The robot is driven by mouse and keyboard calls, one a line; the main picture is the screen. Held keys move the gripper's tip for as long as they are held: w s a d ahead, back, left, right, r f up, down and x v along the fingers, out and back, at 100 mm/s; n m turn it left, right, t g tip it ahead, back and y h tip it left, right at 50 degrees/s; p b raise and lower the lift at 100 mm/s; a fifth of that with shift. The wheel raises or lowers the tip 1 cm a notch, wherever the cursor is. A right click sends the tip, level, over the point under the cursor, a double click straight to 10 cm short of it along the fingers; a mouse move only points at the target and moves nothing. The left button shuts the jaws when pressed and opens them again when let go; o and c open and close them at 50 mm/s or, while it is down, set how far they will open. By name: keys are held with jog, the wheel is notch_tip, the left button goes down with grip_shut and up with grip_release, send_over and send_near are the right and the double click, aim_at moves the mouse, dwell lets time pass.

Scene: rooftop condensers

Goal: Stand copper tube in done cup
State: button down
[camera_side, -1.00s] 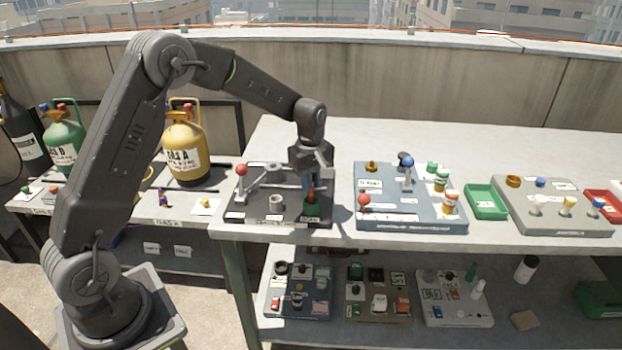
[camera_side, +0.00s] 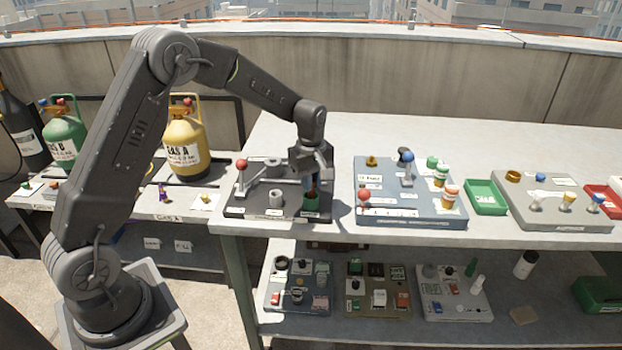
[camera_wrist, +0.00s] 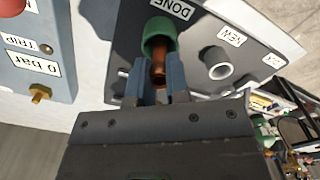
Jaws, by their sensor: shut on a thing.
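The copper tube (camera_wrist: 158,66) is held between the blue fingers of my gripper (camera_wrist: 160,80), which are shut on it. The green done cup (camera_wrist: 158,32), beside a DONE label, stands on the dark board. In the wrist view the tube's far end overlaps the cup's mouth and seems to enter it; how deep is hidden. In the side view my gripper (camera_side: 313,178) is just above the green cup (camera_side: 311,202), and a small reddish part of the tube shows between them.
A grey cup (camera_wrist: 216,63) labelled NEW stands beside the done cup. A lever with a red ball (camera_side: 242,165) rises at the board's left. A blue-grey panel (camera_side: 410,213) with knobs stands to the right. The yellow gas cylinder (camera_side: 184,150) is at the left.

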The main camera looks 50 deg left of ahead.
jog(key=shift+f, duration=0.5)
jog(key=c, duration=1)
grip_release()
jog(key=shift+c, duration=0.2)
notch_tip(320, 180, up, 14)
jog(key=shift+f, duration=0.1)
